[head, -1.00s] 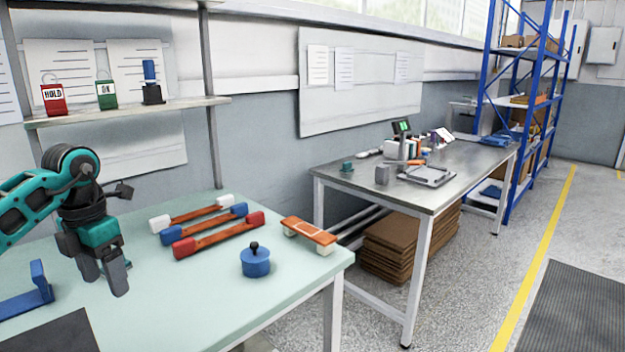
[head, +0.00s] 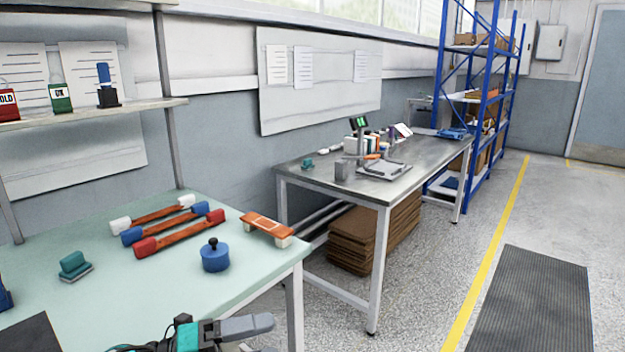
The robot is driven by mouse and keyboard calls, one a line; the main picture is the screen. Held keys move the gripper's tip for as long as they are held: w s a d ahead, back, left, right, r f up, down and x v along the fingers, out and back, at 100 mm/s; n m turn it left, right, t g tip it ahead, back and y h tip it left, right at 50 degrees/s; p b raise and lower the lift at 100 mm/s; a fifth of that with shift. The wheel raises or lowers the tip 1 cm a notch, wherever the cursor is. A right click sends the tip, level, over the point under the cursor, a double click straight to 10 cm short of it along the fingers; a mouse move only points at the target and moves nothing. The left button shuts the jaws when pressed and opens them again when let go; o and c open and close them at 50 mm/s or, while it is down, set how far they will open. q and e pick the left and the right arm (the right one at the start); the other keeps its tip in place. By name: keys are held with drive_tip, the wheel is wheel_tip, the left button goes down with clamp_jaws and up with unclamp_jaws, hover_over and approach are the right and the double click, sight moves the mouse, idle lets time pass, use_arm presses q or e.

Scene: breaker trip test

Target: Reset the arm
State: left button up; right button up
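One of my grippers (head: 250,326), which I take to be the left, shows at the bottom edge, low in front of the pale green table (head: 190,275). Its teal wrist (head: 190,337) enters from the bottom left and its grey fingers point right. The fingers overlap from this side, so their opening is unclear; I see no object in them. It appears clear of the things on the table. My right gripper is out of view.
The table holds a blue knobbed pot (head: 215,257), orange bars with coloured ends (head: 180,237), an orange bridge-like piece (head: 266,227) and a teal block (head: 73,262). A metal bench (head: 300,171) stands beyond. Floor at right is clear around a dark mat (head: 535,300).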

use_arm(q)
drive_tip(key=s+a+f+n+t+y, duration=0.1)
drive_tip(key=s+a+f+n+y, duration=0.2)
drive_tip(key=f+n, duration=0.4)
drive_tip(key=s+a+f+n+t+y, duration=0.2)
drive_tip(key=s+f+n+y, duration=0.4)
drive_tip(key=n, duration=0.7)
drive_tip(key=s+a+f+n+t+y, duration=0.2)
drive_tip(key=s+a+f+n+y, duration=0.2)
drive_tip(key=f+n, duration=0.4)
drive_tip(key=s+n+y, duration=0.1)
drive_tip(key=n+y, duration=0.1)
drive_tip(key=shift+s+f+n+p, duration=0.15)
drive_tip(key=shift+f+n+p, duration=0.15)
drive_tip(key=shift+f+p, duration=0.1)
